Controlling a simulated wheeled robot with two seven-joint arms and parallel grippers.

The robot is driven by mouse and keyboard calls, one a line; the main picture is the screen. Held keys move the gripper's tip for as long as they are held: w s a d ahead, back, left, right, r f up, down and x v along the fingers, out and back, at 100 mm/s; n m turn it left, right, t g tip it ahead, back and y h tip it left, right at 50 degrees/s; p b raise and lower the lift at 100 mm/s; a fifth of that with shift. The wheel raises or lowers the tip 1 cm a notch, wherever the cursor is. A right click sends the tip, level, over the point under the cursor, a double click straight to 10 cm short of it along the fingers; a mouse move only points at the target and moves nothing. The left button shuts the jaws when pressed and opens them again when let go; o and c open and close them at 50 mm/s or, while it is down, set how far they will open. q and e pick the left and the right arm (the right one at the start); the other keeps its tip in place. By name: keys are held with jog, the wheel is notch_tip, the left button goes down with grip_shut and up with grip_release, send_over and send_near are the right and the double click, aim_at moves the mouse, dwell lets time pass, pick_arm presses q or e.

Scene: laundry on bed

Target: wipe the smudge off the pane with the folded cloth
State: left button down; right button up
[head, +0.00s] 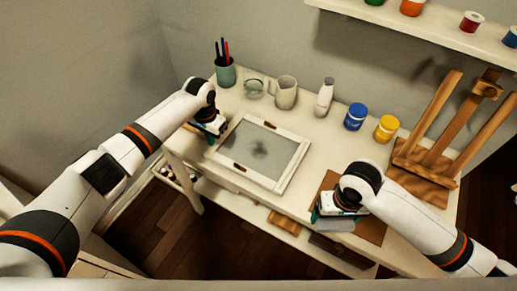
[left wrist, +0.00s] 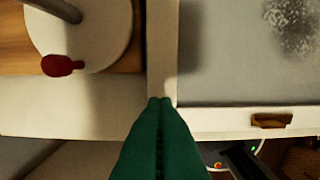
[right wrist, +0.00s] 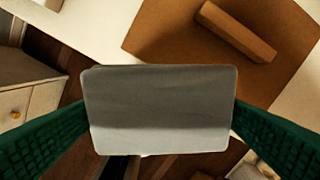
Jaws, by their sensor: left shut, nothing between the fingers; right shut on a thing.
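The pane (head: 276,165), in a white frame, lies flat on the white table in the head view. A dark grey smudge (head: 260,148) is near its middle; it also shows at the top right of the left wrist view (left wrist: 296,25). My left gripper (head: 215,130) is shut and empty at the frame's left side. Its closed tips (left wrist: 160,100) are at the frame's edge; I cannot tell if they touch it. My right gripper (head: 337,212) is shut on the grey folded cloth (right wrist: 160,108), held right of the pane near the table's front edge.
A brown board (right wrist: 180,30) with a wooden block (right wrist: 236,32) lies under the right gripper. A brush cup (head: 225,73), pitcher (head: 286,92), white bottle (head: 325,96), blue jar (head: 355,117) and yellow jar (head: 387,128) line the back. A wooden easel (head: 435,150) stands right.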

pick_arm(q)
jog(key=shift+f+b, duration=0.45)
jog(key=shift+f, duration=0.55)
pick_arm(e)
jog(key=shift+f, duration=0.55)
pick_arm(q)
jog(key=shift+r, duration=0.2)
pick_arm(e)
jog(key=shift+r, duration=0.2)
pick_arm(q)
notch_tip(320, 180, up, 6)
jog(key=p, duration=0.6)
jog(key=shift+f, duration=0.1)
pick_arm(e)
notch_tip(320, 180, up, 6)
jog(key=shift+f, duration=0.1)
pick_arm(q)
jog(key=shift+w+r, duration=0.1)
jog(key=shift+r, duration=0.35)
notch_tip(320, 180, up, 11)
jog(key=shift+b, duration=0.35)
pick_arm(e)
jog(key=shift+f, duration=0.4)
